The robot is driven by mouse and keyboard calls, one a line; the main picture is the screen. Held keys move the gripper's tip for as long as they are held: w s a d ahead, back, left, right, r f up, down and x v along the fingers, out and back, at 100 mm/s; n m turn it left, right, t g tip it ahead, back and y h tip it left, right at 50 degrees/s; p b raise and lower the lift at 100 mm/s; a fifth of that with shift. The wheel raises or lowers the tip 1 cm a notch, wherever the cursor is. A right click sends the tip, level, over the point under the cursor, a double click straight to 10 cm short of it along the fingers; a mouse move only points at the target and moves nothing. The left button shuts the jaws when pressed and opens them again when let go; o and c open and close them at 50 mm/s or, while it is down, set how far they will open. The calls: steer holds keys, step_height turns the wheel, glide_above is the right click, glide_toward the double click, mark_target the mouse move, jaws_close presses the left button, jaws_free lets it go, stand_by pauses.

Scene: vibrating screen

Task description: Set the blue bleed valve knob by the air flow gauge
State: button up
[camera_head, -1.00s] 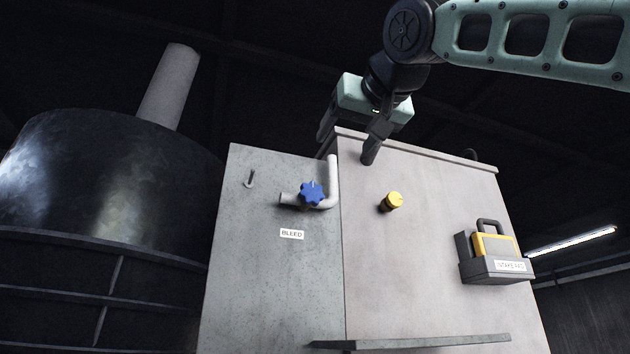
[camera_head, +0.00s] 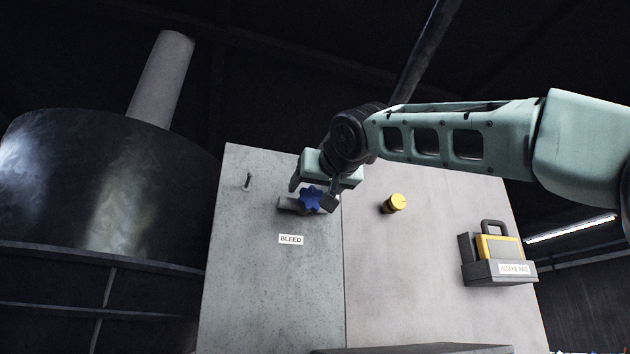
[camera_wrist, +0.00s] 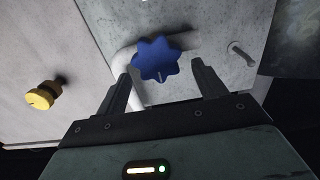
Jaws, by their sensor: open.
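The blue bleed valve knob (camera_head: 311,198) sits on a pipe on the grey panel, above the BLEED label (camera_head: 291,240). It is star-shaped, and in the wrist view (camera_wrist: 159,60) a small pale mark shows near its lower edge. My gripper (camera_head: 313,196) is at the knob in the head view. In the wrist view my gripper (camera_wrist: 162,80) is open, with one finger to each side of the knob's lower part. I cannot tell whether either finger touches it. No air flow gauge can be made out in either view.
A yellow knob (camera_head: 393,203) is on the lighter panel to the right; it also shows in the wrist view (camera_wrist: 42,95). A small hook (camera_head: 247,181) is left of the blue knob. A holder labelled INTAKE PAD (camera_head: 497,269) is farther right. A dark drum (camera_head: 105,185) stands at left.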

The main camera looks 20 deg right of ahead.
steer(key=shift+w, duration=0.2)
steer(key=shift+c, duration=0.2)
steer(key=c, duration=0.9)
steer(key=shift+n, duration=0.4)
steer(key=n, duration=0.3)
steer(key=shift+a+n, duration=0.3)
steer(key=shift+n, duration=0.1)
steer(key=shift+a+f+n+p, duration=0.1)
steer(key=shift+a+n+p, duration=0.1)
steer(key=shift+n, duration=0.8)
steer(key=shift+a+f+n+p, duration=0.1)
steer(key=shift+n+p, duration=0.05)
steer(key=shift+n, duration=0.85)
